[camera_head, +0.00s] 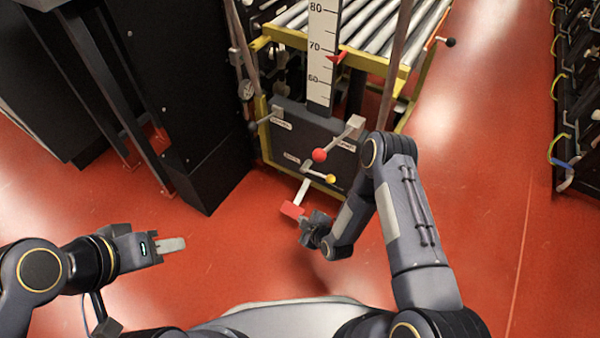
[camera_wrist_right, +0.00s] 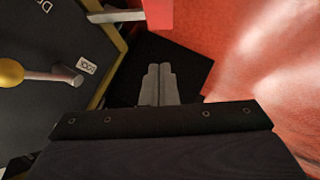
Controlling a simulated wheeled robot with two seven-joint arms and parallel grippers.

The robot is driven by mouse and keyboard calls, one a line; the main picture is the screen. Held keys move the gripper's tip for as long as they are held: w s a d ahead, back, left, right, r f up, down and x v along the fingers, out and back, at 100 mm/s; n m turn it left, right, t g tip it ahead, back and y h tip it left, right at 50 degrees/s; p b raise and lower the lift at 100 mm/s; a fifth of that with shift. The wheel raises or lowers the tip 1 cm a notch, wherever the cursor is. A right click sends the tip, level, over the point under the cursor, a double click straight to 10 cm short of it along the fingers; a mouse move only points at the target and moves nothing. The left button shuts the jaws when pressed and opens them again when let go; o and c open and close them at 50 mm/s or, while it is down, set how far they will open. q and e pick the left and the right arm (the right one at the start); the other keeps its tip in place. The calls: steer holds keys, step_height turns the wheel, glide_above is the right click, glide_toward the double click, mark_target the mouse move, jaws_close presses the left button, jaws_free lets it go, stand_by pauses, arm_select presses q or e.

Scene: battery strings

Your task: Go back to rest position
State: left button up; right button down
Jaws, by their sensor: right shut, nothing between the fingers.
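My right gripper (camera_head: 312,220) is low in front of the yellow-framed roller cart, just beside a red-ended lever (camera_head: 292,210). In the right wrist view its grey fingertips (camera_wrist_right: 158,80) are together with nothing between them. The red lever end (camera_wrist_right: 158,14) shows beyond the fingertips, apart from them. My left gripper (camera_head: 170,245) hangs over the red floor at the lower left, away from any object. It holds nothing that I can see, and its fingers overlap from this side.
The cart's dark control panel (camera_head: 300,140) carries a red knob (camera_head: 319,155) and a yellow knob (camera_head: 330,178). A black cabinet (camera_head: 185,90) stands to the left. Racks with cables (camera_head: 580,100) line the right edge. Red floor (camera_head: 490,220) is clear at right.

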steer(key=w+d+r+m+g+h, duration=0.1)
steer(key=w+d+r+m, duration=0.15)
steer(key=d+r, duration=0.7)
steer(key=w+d+r+m+h, duration=0.1)
steer(key=d+r+m, duration=0.25)
steer(key=r, duration=1.35)
steer(key=s+d+r+m+g, duration=0.1)
steer(key=s+d+r+m, duration=0.3)
steer(key=s+r, duration=0.75)
steer(key=s+a+r+m+g+y, duration=0.1)
steer(key=s+r+m, duration=0.15)
steer(key=s, duration=0.55)
steer(key=s+a+r+m+g, duration=0.1)
steer(key=s+r+m, duration=0.15)
steer(key=s, duration=0.65)
step_height(320, 180, up, 33)
steer(key=p, duration=3.3)
